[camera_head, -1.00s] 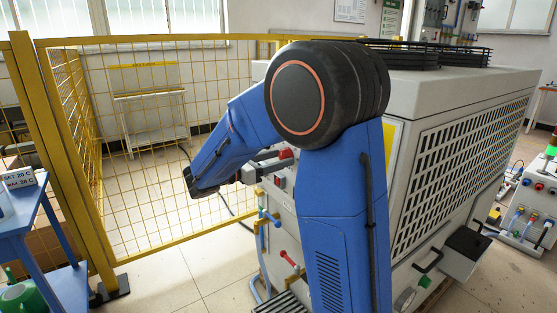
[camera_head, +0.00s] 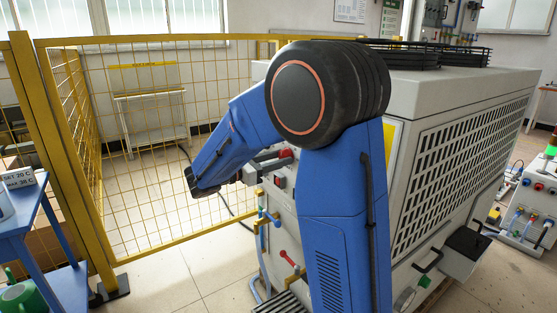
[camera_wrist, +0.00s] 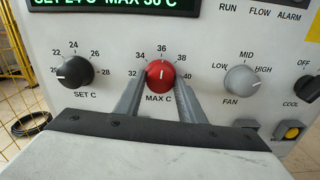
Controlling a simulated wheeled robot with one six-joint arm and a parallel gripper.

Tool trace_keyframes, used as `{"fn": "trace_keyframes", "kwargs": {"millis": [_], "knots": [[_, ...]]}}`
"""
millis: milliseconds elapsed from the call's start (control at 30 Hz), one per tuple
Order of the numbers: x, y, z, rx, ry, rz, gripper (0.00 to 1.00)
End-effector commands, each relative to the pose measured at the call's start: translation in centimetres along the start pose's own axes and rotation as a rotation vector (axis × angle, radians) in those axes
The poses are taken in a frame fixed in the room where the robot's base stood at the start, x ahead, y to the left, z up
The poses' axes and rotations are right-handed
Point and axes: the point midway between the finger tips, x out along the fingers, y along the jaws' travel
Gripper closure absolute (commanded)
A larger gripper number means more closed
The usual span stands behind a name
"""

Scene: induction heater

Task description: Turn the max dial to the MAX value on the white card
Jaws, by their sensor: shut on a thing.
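The red max dial (camera_wrist: 160,75), labelled MAX C, is on the front panel in the wrist view. Its white pointer is close to 36. My gripper (camera_wrist: 160,84) is shut on this dial, one finger on each side. The green display (camera_wrist: 112,5) above reads SET 24 C and MAX 36 C, its top cut off. The white card (camera_head: 18,178) stands on the blue table at the left edge of the head view. It shows SET 20 C; its MAX value is too small to read surely.
The black SET C dial (camera_wrist: 72,72) is left of the red one, and the grey FAN dial (camera_wrist: 241,79) is right. A yellow button (camera_wrist: 291,132) is at lower right. A yellow mesh fence (camera_head: 150,150) stands beside the machine (camera_head: 455,90).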

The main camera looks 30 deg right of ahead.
Motion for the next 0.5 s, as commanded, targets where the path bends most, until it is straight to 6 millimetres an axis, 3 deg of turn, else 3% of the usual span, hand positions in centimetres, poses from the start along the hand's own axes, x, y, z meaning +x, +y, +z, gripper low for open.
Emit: {"fn": "trace_keyframes", "kwargs": {"millis": [500], "knots": [[-0.02,0.10,-0.01,0.412,0.000,0.000,0.87]]}}
